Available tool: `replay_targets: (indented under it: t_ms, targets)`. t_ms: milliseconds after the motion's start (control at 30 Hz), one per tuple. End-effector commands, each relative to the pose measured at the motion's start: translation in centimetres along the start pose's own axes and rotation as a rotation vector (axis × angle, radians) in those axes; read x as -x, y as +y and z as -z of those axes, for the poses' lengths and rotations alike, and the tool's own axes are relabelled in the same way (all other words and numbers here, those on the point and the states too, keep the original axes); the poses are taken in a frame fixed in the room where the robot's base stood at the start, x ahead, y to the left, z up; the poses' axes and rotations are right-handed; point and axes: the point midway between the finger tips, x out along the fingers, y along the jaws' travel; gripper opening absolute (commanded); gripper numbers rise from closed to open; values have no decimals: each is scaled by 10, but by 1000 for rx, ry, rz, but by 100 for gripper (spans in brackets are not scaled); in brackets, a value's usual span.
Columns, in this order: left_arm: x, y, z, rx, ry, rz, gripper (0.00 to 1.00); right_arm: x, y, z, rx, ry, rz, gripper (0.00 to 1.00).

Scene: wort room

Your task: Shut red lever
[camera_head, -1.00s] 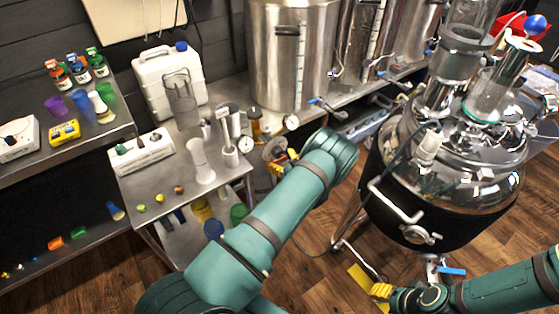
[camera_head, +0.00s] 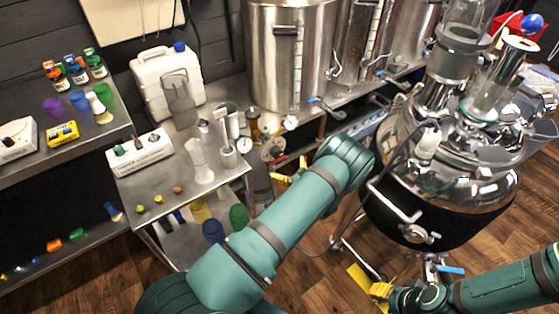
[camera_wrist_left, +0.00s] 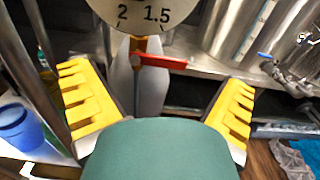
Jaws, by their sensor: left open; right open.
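The red lever (camera_wrist_left: 162,61) lies roughly level in the left wrist view, on a yellowish fitting just below a round dial marked 2 and 1.5 (camera_wrist_left: 150,14). In the head view it is a small red strip (camera_head: 279,161) beside the table. My left gripper (camera_wrist_left: 158,100) has its yellow fingers spread wide, with the lever ahead and between their lines. The lever looks apart from both fingers. In the head view the left gripper (camera_head: 291,171) is partly hidden by its own arm. My right gripper (camera_head: 369,283) is open and empty, low by the kettle's leg.
A steel table (camera_head: 150,184) with cylinders and a white jug (camera_head: 168,86) stands to the left. A blue cup (camera_wrist_left: 20,127) shows at the wrist view's left. Steel tanks (camera_head: 290,58) line the back, and a big kettle (camera_head: 430,217) stands right.

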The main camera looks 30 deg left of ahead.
Motion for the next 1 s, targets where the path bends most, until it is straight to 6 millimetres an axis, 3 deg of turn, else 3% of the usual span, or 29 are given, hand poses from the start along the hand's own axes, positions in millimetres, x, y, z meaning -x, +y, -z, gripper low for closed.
replay_targets:
  t_ms: [200, 400, 1000]
  targets:
    - [45, -1, 0, 0, 0, 3, 100, 0, 0, 0, 0, 0, 0, 45]
    - [67, 0, 0, 0, 0, 1, 100, 0, 0, 0, 0, 0, 0, 45]
    - [73, 0, 0, 1, 0, -1, 100, 0, 0, 0, 0, 0, 0, 45]
